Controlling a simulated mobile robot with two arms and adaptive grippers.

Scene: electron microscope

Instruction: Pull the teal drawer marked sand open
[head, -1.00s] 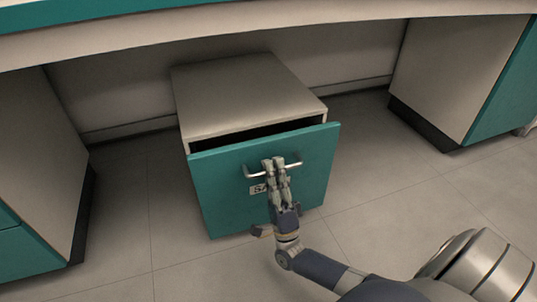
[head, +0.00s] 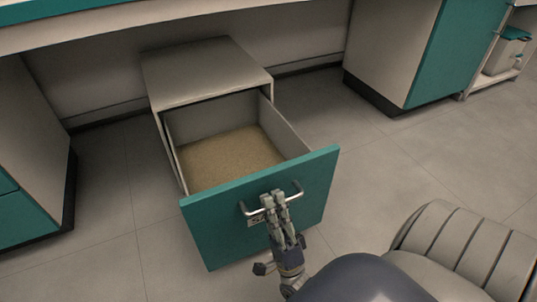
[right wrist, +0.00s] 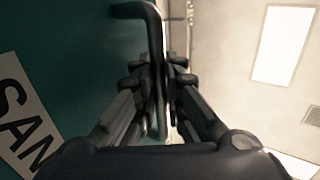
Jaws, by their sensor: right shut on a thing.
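The teal drawer (head: 212,235) stands well out of its low grey cabinet (head: 205,70), and a layer of tan sand (head: 235,160) shows inside it. My right gripper (head: 273,200) is shut on the drawer's metal bar handle (head: 296,190) at the front. In the right wrist view the handle (right wrist: 153,40) runs between the two fingers (right wrist: 165,85). The white label (right wrist: 20,110) with the letters "SAN" shows beside them, its end cut off. In the head view the gripper covers most of the label. My left gripper is not in view.
A worktop (head: 130,25) spans above the cabinet. Fixed cabinets stand at the left (head: 35,150) and right (head: 390,50), with open floor (head: 110,200) between them and the drawer. A shelf with a bin (head: 505,55) is at the far right.

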